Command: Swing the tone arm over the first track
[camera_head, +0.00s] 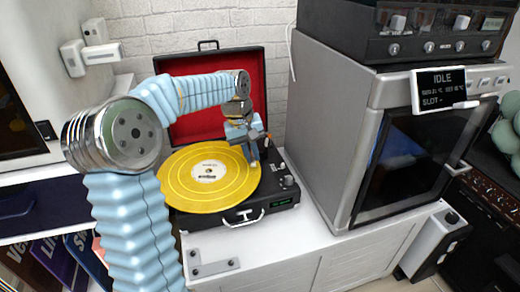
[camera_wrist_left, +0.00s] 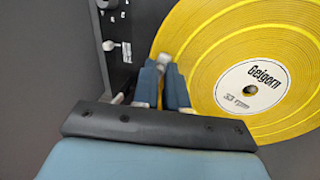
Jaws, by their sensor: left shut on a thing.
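A yellow record (camera_head: 190,185) with a white label lies on the black turntable (camera_head: 275,200), whose red-lined lid (camera_head: 184,103) stands open behind it. My left gripper (camera_head: 253,161) reaches down at the record's right edge. In the left wrist view, the fingers of my left gripper (camera_wrist_left: 163,88) are shut on the tone arm, whose small pale end (camera_wrist_left: 163,60) shows just beyond the fingertips. This end appears against the outer band of the record (camera_wrist_left: 205,55). Its height above the surface cannot be told. The rest of the tone arm is mostly hidden by my gripper. My right gripper is not in view.
A large grey machine (camera_head: 335,130) with a display reading IDLE stands close to the right of the turntable. Knobs (camera_head: 288,182) sit on the turntable's right side.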

